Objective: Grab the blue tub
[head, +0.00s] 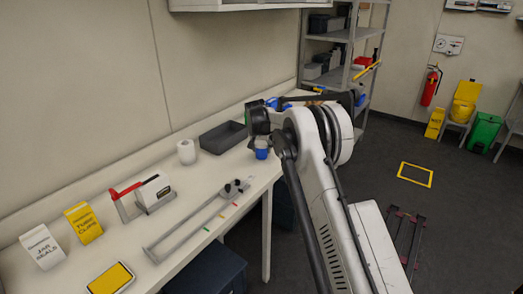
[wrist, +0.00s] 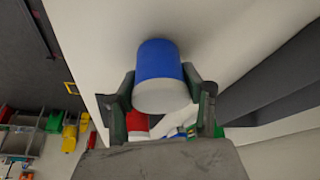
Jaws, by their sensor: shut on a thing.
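The blue tub (wrist: 158,62) is in the middle of the wrist view, a blue cylinder with a pale, whitish end towards the camera. My gripper (wrist: 161,82) has one finger on each side of it and is shut on it. In the head view a small blue piece that appears to be the tub (head: 261,154) shows just below the end of my arm, by the right edge of the bench. My arm hides much of the gripper there. I cannot tell whether the tub touches the bench top.
The white bench (head: 190,211) carries a dark grey tray (head: 223,137), a white roll (head: 186,152), a metal rail frame (head: 190,230) and yellow and white boxes. Other blue items (head: 285,103) lie behind my arm. A shelf rack (head: 340,65) stands at the back.

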